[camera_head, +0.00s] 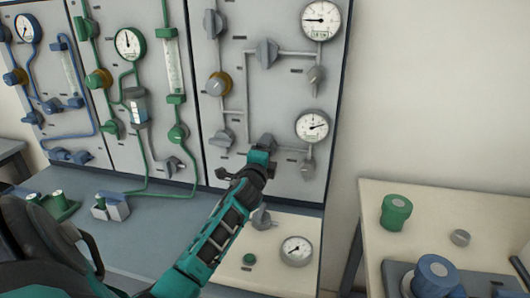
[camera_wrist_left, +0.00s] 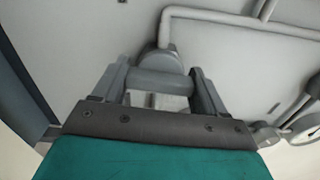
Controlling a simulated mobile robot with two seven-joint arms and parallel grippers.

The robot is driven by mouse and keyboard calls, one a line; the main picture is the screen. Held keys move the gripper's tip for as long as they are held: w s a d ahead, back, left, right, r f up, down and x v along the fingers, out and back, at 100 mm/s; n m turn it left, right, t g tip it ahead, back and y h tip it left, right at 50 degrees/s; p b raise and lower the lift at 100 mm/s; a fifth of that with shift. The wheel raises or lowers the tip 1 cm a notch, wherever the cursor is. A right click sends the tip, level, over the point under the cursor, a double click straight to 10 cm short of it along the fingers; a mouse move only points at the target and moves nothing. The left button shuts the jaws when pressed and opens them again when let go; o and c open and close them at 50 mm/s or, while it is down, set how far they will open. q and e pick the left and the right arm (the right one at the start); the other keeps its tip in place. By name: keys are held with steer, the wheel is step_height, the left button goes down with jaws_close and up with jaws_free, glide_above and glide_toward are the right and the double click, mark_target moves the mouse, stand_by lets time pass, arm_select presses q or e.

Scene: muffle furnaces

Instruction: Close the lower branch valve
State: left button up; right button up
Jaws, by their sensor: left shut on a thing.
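The lower branch valve (camera_head: 267,141) is a grey knob low on the right-hand grey panel, mostly hidden behind my gripper in the head view. In the left wrist view its grey handle (camera_wrist_left: 160,78) lies crosswise between my two fingers, with a pipe rising from behind it. My left gripper (camera_head: 262,155) reaches up to the panel from below. In the left wrist view the left gripper (camera_wrist_left: 158,92) is shut on the handle, one finger at each end. The exact angle of the handle against its pipe is hard to tell. My right gripper is not in view.
Close by on the panel are a grey valve (camera_head: 222,139) to the left and a lower gauge (camera_head: 312,126) to the right. An upper grey valve (camera_head: 266,53) and an orange-ringed regulator (camera_head: 219,84) sit higher. A bench gauge (camera_head: 296,250) lies below. A side table (camera_head: 450,225) stands right.

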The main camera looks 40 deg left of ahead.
arm_select(q)
steer(key=shift+n, duration=0.6)
steer(key=o, duration=1.1)
steer(key=shift+c, duration=0.2)
steer(key=v, duration=1.3)
